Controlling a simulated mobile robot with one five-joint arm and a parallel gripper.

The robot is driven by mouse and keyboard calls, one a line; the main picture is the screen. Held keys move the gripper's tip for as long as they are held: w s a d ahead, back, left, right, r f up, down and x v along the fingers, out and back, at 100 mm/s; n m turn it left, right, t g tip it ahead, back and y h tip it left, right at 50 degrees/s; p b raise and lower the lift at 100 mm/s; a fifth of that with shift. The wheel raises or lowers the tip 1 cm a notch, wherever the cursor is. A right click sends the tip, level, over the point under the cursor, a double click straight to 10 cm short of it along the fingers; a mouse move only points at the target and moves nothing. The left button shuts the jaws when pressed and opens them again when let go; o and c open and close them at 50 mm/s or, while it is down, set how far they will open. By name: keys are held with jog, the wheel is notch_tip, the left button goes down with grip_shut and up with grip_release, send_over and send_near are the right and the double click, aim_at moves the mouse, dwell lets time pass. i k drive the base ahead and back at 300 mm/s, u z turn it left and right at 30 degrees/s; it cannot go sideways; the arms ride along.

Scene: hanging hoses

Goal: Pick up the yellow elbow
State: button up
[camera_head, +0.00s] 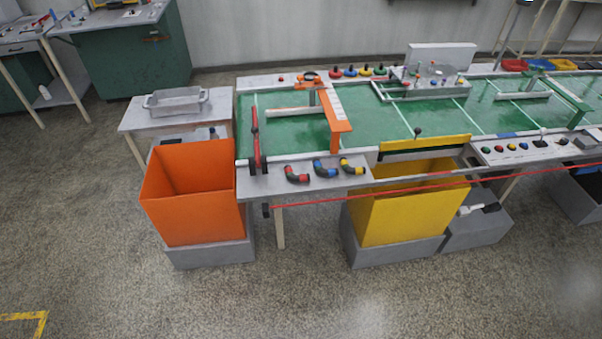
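The yellow elbow (351,166) is a short bent pipe piece with yellow and dark parts. It lies on the grey front ledge (262,187) of the long green-topped table. A blue elbow (324,168) lies just to its left, and a red elbow (296,175) lies further left on the same ledge. The yellow elbow is the rightmost of the three, near the yellow bin. My gripper is not in view.
An orange bin (195,205) and a yellow bin (405,212) stand on grey bases before the table (390,125). A red line (480,183) runs across the table front. An orange frame (334,120) rises behind the elbows. Open floor (300,290) lies in front.

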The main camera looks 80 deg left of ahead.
aim_at(347, 168)
jog(key=z, duration=0.05)
jog(key=k, duration=1.45)
jog(key=u, duration=2.55)
jog(key=i, duration=2)
